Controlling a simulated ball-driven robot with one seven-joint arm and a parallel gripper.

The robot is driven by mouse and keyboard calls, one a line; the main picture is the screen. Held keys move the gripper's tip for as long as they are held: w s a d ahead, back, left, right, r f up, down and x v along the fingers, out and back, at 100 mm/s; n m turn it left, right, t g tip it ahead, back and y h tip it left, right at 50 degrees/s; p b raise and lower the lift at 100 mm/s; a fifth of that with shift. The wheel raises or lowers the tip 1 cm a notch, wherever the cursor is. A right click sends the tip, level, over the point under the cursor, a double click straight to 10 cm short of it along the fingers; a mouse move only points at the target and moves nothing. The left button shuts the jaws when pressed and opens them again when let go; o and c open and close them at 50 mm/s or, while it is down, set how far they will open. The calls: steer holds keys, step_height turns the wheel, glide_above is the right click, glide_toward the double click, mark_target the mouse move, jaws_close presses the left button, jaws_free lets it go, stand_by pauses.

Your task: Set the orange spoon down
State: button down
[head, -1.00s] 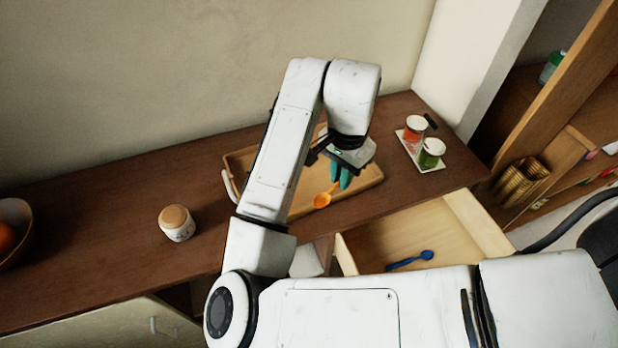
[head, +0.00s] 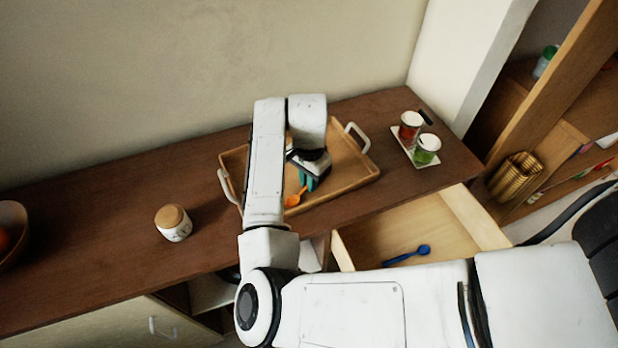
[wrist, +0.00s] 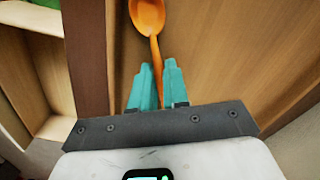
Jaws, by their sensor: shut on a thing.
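My gripper (head: 308,184) has teal fingertips and is shut on the orange spoon (head: 293,200). In the wrist view, the fingertips (wrist: 159,88) close around the spoon's handle, and the orange bowl (wrist: 147,16) points away from my gripper. In the head view, the spoon is over the wooden tray (head: 365,180), near the tray's front side. I cannot tell whether the spoon touches the tray. My arm hides the tray's left middle part.
An open drawer (head: 375,240) under the counter holds a blue spoon (head: 408,254). A lidded jar (head: 174,223) stands left of the tray. The tray's right half is clear.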

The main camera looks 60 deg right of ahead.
steer(key=c, duration=1.1)
jaws_free()
steer(key=shift+f, duration=0.1)
step_height(320, 180, up, 12)
steer(key=shift+r, duration=0.2)
